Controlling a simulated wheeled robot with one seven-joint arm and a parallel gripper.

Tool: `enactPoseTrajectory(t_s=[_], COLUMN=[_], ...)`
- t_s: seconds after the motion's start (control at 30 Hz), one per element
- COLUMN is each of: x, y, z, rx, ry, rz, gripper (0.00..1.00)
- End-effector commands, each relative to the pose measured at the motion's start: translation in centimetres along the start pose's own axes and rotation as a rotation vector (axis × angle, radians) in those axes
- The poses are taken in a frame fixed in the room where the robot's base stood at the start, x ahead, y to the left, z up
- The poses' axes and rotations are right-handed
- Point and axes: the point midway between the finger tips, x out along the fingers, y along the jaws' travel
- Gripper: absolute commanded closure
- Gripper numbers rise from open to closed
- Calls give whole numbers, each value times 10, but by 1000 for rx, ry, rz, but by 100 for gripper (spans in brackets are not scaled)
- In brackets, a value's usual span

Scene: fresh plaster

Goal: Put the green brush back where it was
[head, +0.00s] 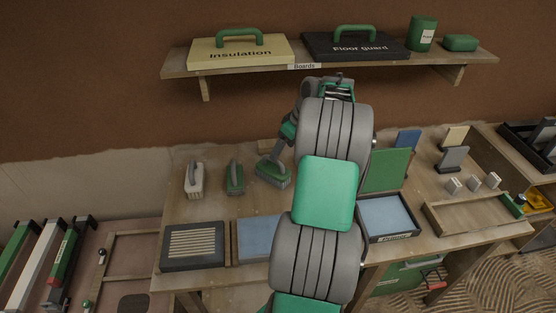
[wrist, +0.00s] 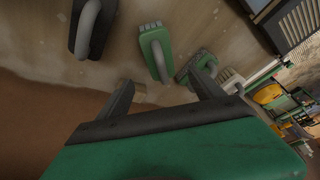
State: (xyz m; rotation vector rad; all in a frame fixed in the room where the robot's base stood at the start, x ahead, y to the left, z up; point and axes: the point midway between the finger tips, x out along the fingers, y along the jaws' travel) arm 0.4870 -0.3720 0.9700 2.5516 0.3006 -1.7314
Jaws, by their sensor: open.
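Two green brushes stand on the table in the head view: an upright one (head: 235,178) and a tilted one (head: 272,173) to its right. A pale grey brush (head: 194,180) stands left of them. In the wrist view a bright green brush (wrist: 155,52) with a light handle lies just beyond my gripper (wrist: 160,78), and a darker green one (wrist: 194,68) sits beside it. I cannot tell which one the task means. My gripper is open, with nothing between its fingers; the brushes are apart from it. My arm hides part of the table.
A shelf (head: 480,57) with boxes hangs on the wall above. Near the table's back edge is a small wooden block (head: 268,145). Trays, including a dark slatted one (head: 194,246) and a blue-lined one (head: 388,217), line the front. A grey-handled tool (wrist: 92,28) is close in the wrist view.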

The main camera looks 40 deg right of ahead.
Motion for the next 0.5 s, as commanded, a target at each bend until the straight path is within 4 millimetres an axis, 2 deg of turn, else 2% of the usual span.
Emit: enactPoseTrajectory(t_s=[0.1, 0.2, 0.27, 0.37, 0.4, 0.47, 0.5], x=[-13, -16, -18, -25, -29, -36, -41], y=[0, -1, -11, -62, -95, -156, -197], z=[0, -1, -8, -37, -51, -64, -66], rx=[-1, 0, -2, 0, 5, 17, 28], ry=[0, -1, -4, -22, -32, -48, -57], rz=[1, 0, 0, 7, 13, 25, 37], gripper=[23, 23, 23, 23, 23, 23, 23])
